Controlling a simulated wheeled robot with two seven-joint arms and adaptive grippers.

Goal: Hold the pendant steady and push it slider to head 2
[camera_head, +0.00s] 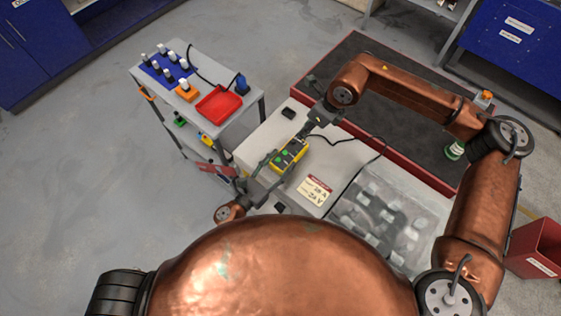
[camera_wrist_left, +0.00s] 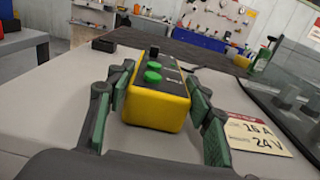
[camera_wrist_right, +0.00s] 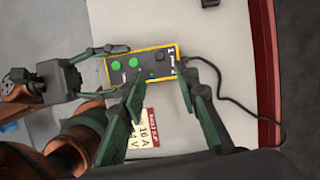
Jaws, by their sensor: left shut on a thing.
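The yellow pendant (camera_head: 290,155) has a dark face with two green buttons and a black slider knob (camera_wrist_right: 159,57) near the end by my right gripper. White marks beside the slider are too small to read. My left gripper (camera_head: 279,160) is shut on the pendant's body, with one green finger along each side in the left wrist view (camera_wrist_left: 160,104). My right gripper (camera_wrist_right: 161,72) has its fingertips apart at the pendant's slider end; the head view partly hides them (camera_head: 308,134). I cannot tell whether they touch the slider.
A grey-white worktop (camera_head: 262,140) lies under the pendant, with a 16 A / 24 V plate (camera_head: 315,190) and a clear-covered compartment (camera_head: 345,213). A black cable (camera_wrist_right: 235,100) runs from the pendant. A dark red-edged table (camera_head: 400,125) lies behind. A cart with a red tray (camera_head: 218,103) stands left.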

